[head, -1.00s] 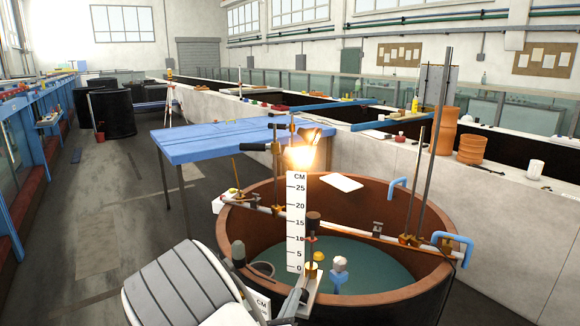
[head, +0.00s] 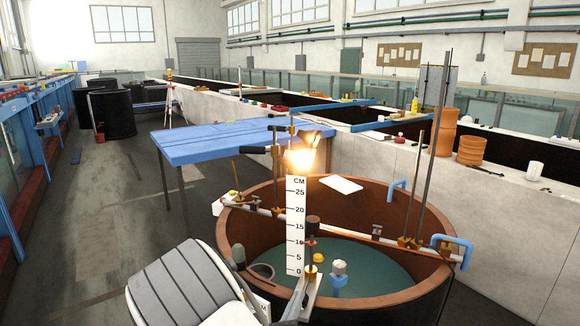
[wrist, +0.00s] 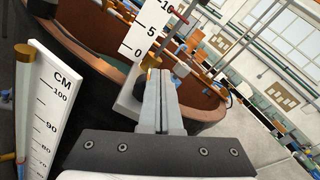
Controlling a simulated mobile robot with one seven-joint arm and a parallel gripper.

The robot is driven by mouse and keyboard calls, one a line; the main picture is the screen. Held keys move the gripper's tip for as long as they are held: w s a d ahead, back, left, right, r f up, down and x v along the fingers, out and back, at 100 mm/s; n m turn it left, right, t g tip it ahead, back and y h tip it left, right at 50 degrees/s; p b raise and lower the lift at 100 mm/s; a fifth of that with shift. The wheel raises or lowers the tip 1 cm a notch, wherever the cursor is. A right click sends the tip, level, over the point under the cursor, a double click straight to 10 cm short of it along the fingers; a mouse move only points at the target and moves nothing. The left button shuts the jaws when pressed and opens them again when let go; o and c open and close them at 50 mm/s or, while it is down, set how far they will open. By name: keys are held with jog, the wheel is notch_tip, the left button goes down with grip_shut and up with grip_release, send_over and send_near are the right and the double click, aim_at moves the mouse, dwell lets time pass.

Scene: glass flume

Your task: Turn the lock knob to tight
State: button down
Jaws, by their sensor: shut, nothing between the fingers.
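A white upright scale marked in CM (head: 297,225) stands at the near side of the round brown tub. A small brass knob (head: 310,270) sits by its foot, close to the zero mark; it looks like the lock knob, but I cannot read its setting. In the wrist view a brass part (wrist: 151,61) shows just beyond my fingertips, partly hidden by them. My gripper (wrist: 158,72) is shut and empty, its grey fingers together and pointing at the scale's foot. I cannot tell whether they touch the brass.
The brown tub (head: 240,215) holds greenish water. A pipe with brass clamps and upright rods (head: 418,190) crosses it. A blue table (head: 215,143) stands behind. A second CM scale (wrist: 52,110) stands close at left in the wrist view.

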jog(key=v, duration=0.6)
jog(key=shift+w+a+r, duration=0.1)
jog(key=a+f+b, duration=0.1)
jog(key=b, duration=0.3)
jog(key=a+b, duration=0.1)
jog(key=b, duration=0.3)
jog(key=shift+a+f+b, duration=0.3)
jog(key=shift+f+b, duration=0.1)
jog(key=shift+b+x, duration=0.45)
jog(key=shift+x, duration=2.95)
jog(key=shift+d+f, duration=0.1)
jog(key=shift+d, duration=0.2)
